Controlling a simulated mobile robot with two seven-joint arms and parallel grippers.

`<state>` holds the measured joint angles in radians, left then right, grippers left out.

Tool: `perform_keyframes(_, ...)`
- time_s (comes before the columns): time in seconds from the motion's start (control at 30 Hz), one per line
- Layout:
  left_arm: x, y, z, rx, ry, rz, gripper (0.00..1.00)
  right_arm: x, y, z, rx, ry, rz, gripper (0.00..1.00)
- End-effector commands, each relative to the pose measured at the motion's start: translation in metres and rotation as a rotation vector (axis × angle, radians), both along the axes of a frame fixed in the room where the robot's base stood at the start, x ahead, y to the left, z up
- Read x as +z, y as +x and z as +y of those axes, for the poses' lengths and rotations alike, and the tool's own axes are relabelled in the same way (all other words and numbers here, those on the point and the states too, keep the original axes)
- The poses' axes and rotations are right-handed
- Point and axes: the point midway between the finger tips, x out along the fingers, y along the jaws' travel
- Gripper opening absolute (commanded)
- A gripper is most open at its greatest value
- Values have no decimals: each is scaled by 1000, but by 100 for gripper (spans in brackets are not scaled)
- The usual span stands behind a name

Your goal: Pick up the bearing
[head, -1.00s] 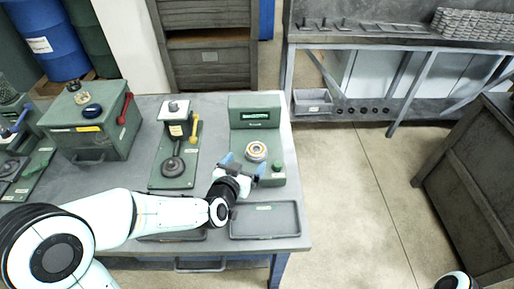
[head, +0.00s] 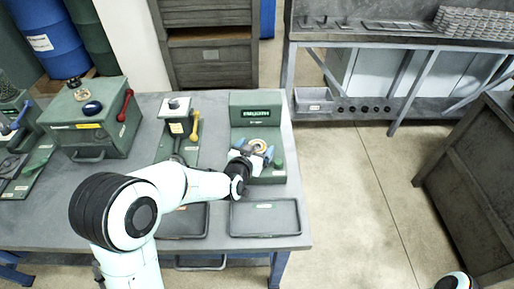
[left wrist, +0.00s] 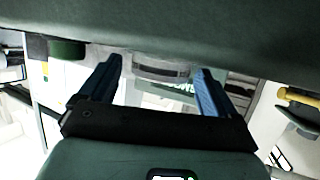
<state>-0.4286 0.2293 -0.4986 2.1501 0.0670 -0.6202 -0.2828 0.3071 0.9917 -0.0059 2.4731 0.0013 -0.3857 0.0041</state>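The bearing (head: 258,145), a ring with a tan centre, sits on the green machine (head: 257,108) that has a small lit display. My left gripper (head: 254,150) is at the bearing, with its blue fingers open on either side of it. In the left wrist view the bearing (left wrist: 160,67) shows as a grey ring edge between the two spread fingers of the left gripper (left wrist: 160,80). A gap shows between each finger and the ring.
An empty grey tray (head: 265,218) lies in front of the machine, with a second tray (head: 184,222) to its left. A green press with a yellow lever (head: 195,125) and a green box with a red lever (head: 92,125) stand further left on the table.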

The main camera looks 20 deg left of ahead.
Motion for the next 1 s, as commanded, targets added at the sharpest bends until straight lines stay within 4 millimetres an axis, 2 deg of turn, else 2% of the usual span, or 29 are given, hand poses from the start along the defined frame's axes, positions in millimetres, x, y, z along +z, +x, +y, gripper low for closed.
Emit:
perform_keyframes(0.03, 0, 0, 0, 0, 0, 0, 73, 0, 0, 0, 0, 0, 0, 0)
perform_keyframes(0.17, 0, 0, 0, 0, 0, 0, 30, 0, 0, 0, 0, 0, 0, 0)
perform_keyframes(0.2, 0, 0, 0, 0, 0, 0, 25, 0, 0, 0, 0, 0, 0, 0)
perform_keyframes(0.23, 1, 0, 0, 0, 0, -3, 25, 0, 0, 0, 0, 0, 0, 0)
perform_keyframes(0.27, 1, 0, 0, 0, 0, -3, 19, 0, 0, 0, 0, 0, 0, 0)
perform_keyframes(0.47, 2, 0, 0, 0, 0, -3, 19, 0, 0, 0, 0, 0, 0, 0)
perform_keyframes(0.67, 18, 1, 0, 1, -1, -7, 19, 5, 2, 0, 0, 0, -2, 0)
perform_keyframes(0.83, 52, 1, 0, 1, -2, -10, 19, 18, 8, 0, 0, 0, -9, 0)
perform_keyframes(1.0, 104, 2, 0, 1, -5, -13, 19, 43, 24, 0, 0, 0, -27, 0)
